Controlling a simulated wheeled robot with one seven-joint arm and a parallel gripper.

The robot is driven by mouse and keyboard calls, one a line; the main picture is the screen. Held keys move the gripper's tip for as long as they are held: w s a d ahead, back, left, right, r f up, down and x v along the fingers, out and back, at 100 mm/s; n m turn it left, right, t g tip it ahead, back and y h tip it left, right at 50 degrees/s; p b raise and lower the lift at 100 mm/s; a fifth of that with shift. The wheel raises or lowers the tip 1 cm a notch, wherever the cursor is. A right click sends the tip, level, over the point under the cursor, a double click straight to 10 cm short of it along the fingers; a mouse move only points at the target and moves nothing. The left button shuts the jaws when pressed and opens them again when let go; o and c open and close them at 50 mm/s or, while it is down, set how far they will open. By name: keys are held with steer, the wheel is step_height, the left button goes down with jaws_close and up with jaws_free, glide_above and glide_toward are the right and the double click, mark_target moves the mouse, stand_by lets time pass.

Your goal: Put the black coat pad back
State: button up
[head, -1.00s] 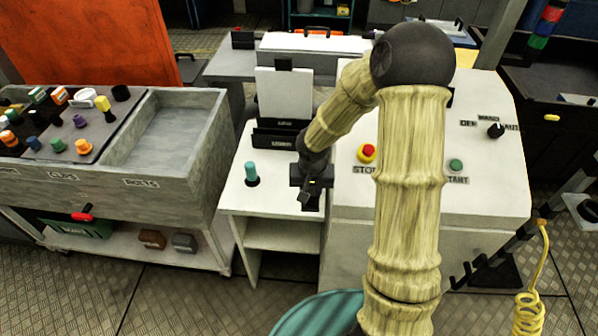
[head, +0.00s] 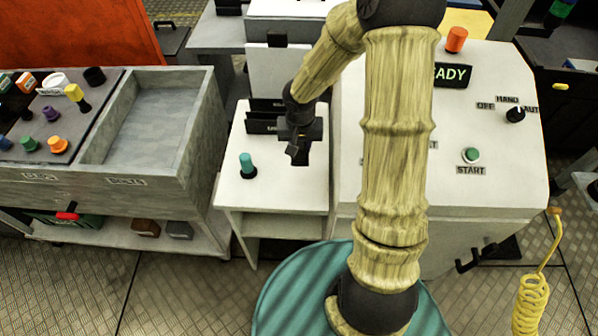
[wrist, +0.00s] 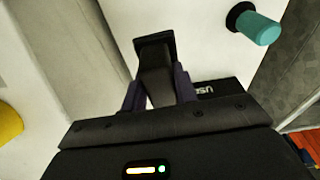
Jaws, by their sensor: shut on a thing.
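My gripper (head: 298,148) is over the white side table (head: 285,190), in front of the low black rack (head: 262,117) at its back. In the wrist view, my gripper (wrist: 158,95) is shut on a black block-like thing (wrist: 155,58), which looks like the black coat pad. The held thing also shows small and dark in the head view (head: 299,158); whether it touches the table is unclear. A teal-handled tool (head: 247,166) with a black base stands upright on the table, left of my gripper; it also shows in the wrist view (wrist: 257,27). The rack is partly hidden by my gripper.
A grey trolley (head: 150,186) with an empty bin and several coloured knobs stands left. A white console (head: 500,185) with a green start button (head: 471,155) stands right, partly hidden by my arm. The table's front part is clear around the teal tool.

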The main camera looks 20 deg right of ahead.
mark_target(299, 157)
steer(key=f, duration=0.2)
steer(key=f+b, duration=0.1)
steer(key=f, duration=0.1)
steer(key=shift+w+f, duration=0.2)
steer(key=shift+f, duration=0.05)
steer(key=shift+d+f, duration=0.15)
steer(key=shift+f, duration=0.2)
steer(key=shift+s+r, duration=0.1)
steer(key=shift+s, duration=0.05)
steer(key=shift+a, duration=0.2)
step_height(299, 157, down, 5)
steer(key=shift+r+b, duration=0.15)
steer(key=shift+b, duration=0.55)
steer(key=shift+c, duration=0.4)
steer(key=o, duration=1)
steer(key=shift+c, duration=0.2)
